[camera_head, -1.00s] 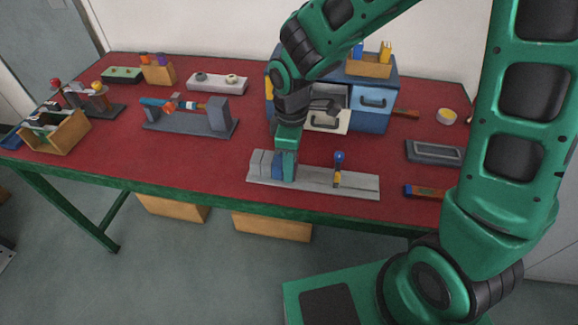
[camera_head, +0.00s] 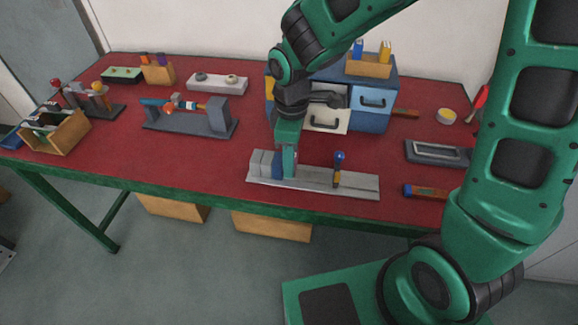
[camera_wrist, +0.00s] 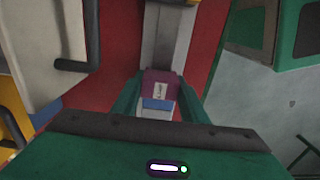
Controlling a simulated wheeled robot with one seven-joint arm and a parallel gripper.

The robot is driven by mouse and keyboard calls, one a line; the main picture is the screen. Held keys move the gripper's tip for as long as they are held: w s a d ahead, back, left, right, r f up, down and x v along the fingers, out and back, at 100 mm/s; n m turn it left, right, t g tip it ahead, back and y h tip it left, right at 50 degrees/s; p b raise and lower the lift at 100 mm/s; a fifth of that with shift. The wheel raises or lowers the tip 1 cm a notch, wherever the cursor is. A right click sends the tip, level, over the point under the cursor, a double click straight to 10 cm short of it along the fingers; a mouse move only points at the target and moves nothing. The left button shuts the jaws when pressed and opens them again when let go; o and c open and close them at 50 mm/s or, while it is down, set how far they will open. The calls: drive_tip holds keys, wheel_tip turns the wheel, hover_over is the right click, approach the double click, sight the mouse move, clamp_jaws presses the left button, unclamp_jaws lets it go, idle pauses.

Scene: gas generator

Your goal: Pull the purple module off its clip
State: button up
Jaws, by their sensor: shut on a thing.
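The purple module (camera_wrist: 160,83) shows in the wrist view between the two green fingers of my gripper (camera_wrist: 157,93). My gripper is shut on it. A blue part (camera_wrist: 157,104) and a pale grey part lie just below it in that picture. In the head view my gripper (camera_head: 288,168) points down at the left part of a grey rail (camera_head: 358,188). A dark blue block (camera_head: 277,168) and light grey blocks (camera_head: 261,163) stand left of the fingers.
A blue drawer cabinet (camera_head: 370,115) with a white drawer front (camera_head: 328,120) stands behind. A grey tray (camera_head: 430,151) lies at right. Red tabletop is clear left of the rail.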

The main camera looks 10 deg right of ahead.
drive_tip(key=shift+r, duration=2.25)
